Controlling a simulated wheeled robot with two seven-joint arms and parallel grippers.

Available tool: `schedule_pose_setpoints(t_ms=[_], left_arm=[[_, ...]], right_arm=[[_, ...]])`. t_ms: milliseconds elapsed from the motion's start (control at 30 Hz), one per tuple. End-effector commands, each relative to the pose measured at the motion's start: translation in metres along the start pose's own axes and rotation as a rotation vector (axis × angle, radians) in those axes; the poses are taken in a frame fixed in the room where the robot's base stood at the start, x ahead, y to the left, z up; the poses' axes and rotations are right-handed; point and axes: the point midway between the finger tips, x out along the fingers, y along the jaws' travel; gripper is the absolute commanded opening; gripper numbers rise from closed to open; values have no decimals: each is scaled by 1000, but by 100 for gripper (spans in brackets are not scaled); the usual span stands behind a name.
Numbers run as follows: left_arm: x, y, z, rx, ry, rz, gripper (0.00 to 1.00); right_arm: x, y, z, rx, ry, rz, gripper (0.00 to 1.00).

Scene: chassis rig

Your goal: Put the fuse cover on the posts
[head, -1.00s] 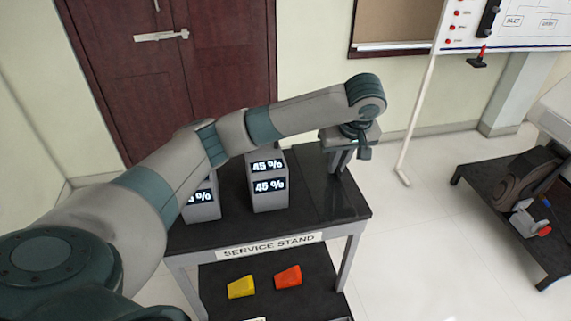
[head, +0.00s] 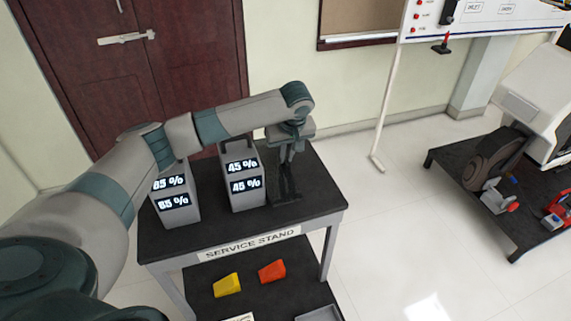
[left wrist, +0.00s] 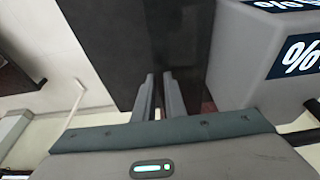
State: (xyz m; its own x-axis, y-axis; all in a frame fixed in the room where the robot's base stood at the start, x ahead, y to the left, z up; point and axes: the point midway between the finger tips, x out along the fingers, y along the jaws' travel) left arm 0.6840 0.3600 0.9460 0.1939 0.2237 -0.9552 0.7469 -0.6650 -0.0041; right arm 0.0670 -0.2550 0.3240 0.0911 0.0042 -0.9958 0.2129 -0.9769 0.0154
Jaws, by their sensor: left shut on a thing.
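My left gripper (head: 287,154) is over the back right part of the service stand's black top (head: 314,195), right of the grey block marked 45 % (head: 246,192). It points down. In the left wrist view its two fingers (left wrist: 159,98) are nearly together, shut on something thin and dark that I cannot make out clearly. A dark upright shape (head: 288,180) shows under the gripper in the head view; I cannot tell whether it is held or is a reflection. I cannot pick out the fuse cover or the posts for sure. My right gripper is out of view.
A yellow block (head: 227,285) and an orange block (head: 272,271) lie on the lower shelf. A black platform (head: 476,180) at right carries parts with red pieces (head: 513,207). The floor between is clear.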

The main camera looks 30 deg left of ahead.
Motion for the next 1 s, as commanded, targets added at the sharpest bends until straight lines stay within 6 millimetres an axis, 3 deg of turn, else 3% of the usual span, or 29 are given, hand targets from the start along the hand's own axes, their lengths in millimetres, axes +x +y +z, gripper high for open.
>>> schedule_pose_setpoints(t_ms=[167,500,900,933,1000], left_arm=[[2,0,1,0,0,0,0],[35,0,11,0,0,0,0],[39,0,13,0,0,0,0],[40,0,13,1,0,0,13],[40,0,13,1,0,0,29]], right_arm=[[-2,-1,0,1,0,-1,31],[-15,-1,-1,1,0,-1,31],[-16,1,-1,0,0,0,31],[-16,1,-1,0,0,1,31],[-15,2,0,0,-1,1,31]])
